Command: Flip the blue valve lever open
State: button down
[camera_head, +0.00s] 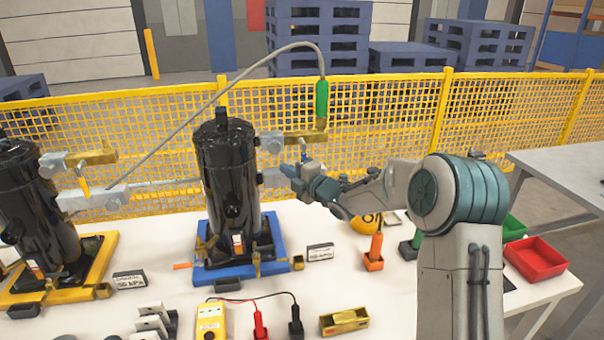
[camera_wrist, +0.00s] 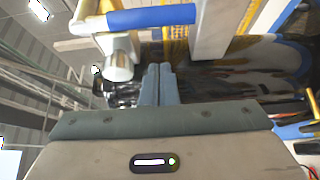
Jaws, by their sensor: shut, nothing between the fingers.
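The blue valve lever (camera_wrist: 150,18) runs across the top of the wrist view, with a brass-coloured part at its left end and a pale metal fitting below it. In the head view a small piece of the lever (camera_head: 303,147) shows upright beside the brass fitting (camera_head: 308,136), right of the black compressor (camera_head: 228,180). My gripper (camera_head: 289,170) is shut and empty, its tips just right of the compressor and close to the lever's lower end. In the wrist view the two fingers (camera_wrist: 158,72) lie together, apart from the lever in the picture. My wrist partly hides the lever area.
The compressor stands on a blue base (camera_head: 270,262). A second black compressor (camera_head: 38,215) on a yellow base is at the left. A grey hose (camera_head: 170,140) arcs overhead to a green handle (camera_head: 322,100). A yellow mesh fence (camera_head: 400,110) stands behind. A red bin (camera_head: 537,258) is at right.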

jog(key=d, duration=0.1)
jog(key=w+d, duration=0.1)
jog(key=d+p, duration=0.1)
jog(key=shift+w+d, duration=0.35)
